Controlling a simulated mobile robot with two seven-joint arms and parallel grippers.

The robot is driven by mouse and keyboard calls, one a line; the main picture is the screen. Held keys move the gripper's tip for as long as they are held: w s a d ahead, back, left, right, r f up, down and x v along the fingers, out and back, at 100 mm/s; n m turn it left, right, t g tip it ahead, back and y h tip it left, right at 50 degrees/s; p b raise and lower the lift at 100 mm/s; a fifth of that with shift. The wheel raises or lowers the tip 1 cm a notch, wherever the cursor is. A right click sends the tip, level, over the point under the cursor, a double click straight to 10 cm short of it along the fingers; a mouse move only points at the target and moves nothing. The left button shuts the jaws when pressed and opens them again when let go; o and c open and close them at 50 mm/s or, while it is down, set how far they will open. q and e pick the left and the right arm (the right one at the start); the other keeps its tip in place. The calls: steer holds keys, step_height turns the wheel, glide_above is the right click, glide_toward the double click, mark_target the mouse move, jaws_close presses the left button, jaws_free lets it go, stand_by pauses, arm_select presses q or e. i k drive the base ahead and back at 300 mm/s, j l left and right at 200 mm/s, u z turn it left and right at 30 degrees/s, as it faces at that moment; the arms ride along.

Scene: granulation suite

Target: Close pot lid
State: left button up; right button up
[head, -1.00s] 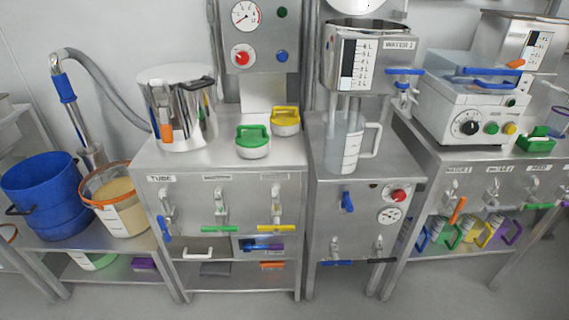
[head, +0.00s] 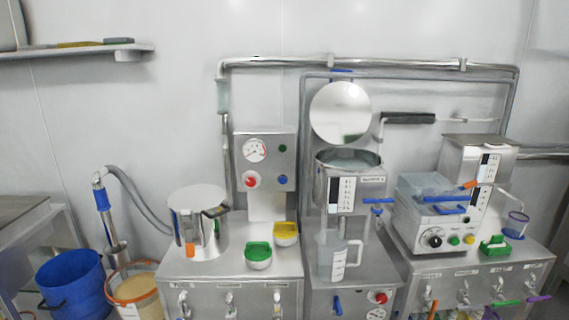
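A steel vessel (head: 353,195) with a level scale stands in the middle on its cabinet. Its top is open and liquid shows inside the rim. A round, shiny lid (head: 340,113) stands upright above and behind this vessel, apart from its rim. A steel pot (head: 197,224) with an orange clip and a dark handle stands on the counter to the left; its top looks covered by a flat surface. Neither of my grippers is in view.
A clear measuring jug (head: 332,257) stands below the vessel. A black handle (head: 407,118) on a bent rod is right of the lid. Green (head: 258,256) and yellow (head: 285,234) handled pieces sit beside the pot. A grey machine (head: 440,215) stands right.

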mark_target(340, 113)
steer(key=z, duration=1.65)
steer(key=i+j, duration=0.2)
steer(key=i, duration=0.15)
steer(key=i+j, duration=0.25)
steer(key=i, duration=0.05)
